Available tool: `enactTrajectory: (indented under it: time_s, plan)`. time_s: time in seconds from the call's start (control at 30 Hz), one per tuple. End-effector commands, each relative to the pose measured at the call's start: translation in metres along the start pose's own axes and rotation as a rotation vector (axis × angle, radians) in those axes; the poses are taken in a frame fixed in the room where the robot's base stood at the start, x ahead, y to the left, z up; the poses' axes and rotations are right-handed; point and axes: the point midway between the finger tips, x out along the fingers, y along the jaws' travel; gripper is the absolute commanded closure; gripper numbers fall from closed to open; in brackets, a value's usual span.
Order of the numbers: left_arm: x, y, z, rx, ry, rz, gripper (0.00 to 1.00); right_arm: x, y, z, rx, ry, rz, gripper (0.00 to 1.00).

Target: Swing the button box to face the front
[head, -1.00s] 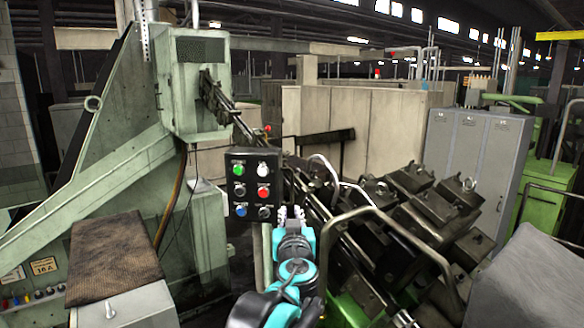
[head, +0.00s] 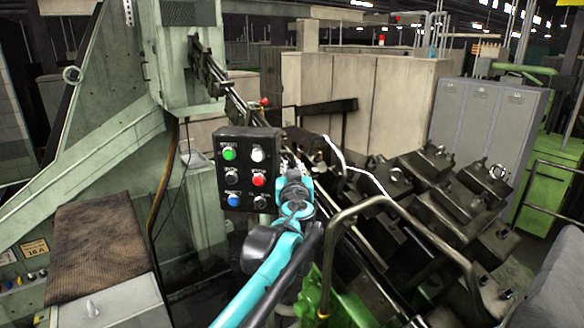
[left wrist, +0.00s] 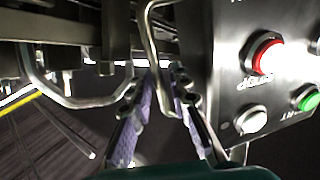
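The black button box (head: 246,170) hangs in the middle of the head view. Its button face, with green, white, red and blue buttons, is toward me, slightly angled. In the left wrist view the box (left wrist: 228,95) fills the right side, with a red button near. My left gripper (head: 290,160) is at the box's right edge. In the left wrist view the gripper (left wrist: 166,75) is open, its two fingers apart with a bent metal rod handle (left wrist: 153,50) between them. Whether they touch the handle is unclear. My right gripper is out of view.
A bent metal rail (head: 400,205) and dark machine blocks (head: 440,175) stand right of my left arm. A green-grey machine (head: 188,75) is on the left, with a brown mat (head: 100,245) in front of it. Grey cabinets (head: 487,125) stand behind.

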Motion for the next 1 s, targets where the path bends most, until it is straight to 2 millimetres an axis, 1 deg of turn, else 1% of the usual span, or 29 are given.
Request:
enactTrajectory:
  time_s: [0.1,0.33,0.37,0.4,0.43,1.0]
  plan:
    - [0.0062,-0.0003,0.0,0.0,0.0,0.0,0.82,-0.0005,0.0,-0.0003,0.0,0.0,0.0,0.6]
    - [0.0067,-0.0001,0.0003,0.0,0.0,0.0,0.82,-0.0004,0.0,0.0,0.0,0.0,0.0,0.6]
    - [0.0067,-0.0001,0.0003,0.0,0.0,0.0,0.87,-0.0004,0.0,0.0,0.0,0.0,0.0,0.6]
    - [0.0067,-0.0001,0.0003,0.0,0.0,0.0,0.97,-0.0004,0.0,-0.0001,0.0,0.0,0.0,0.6]
    - [0.0066,-0.0001,0.0003,0.0,0.0,0.0,1.0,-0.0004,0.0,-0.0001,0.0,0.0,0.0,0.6]
    - [0.0024,-0.005,0.0015,-0.002,-0.001,0.033,1.0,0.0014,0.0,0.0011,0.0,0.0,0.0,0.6]
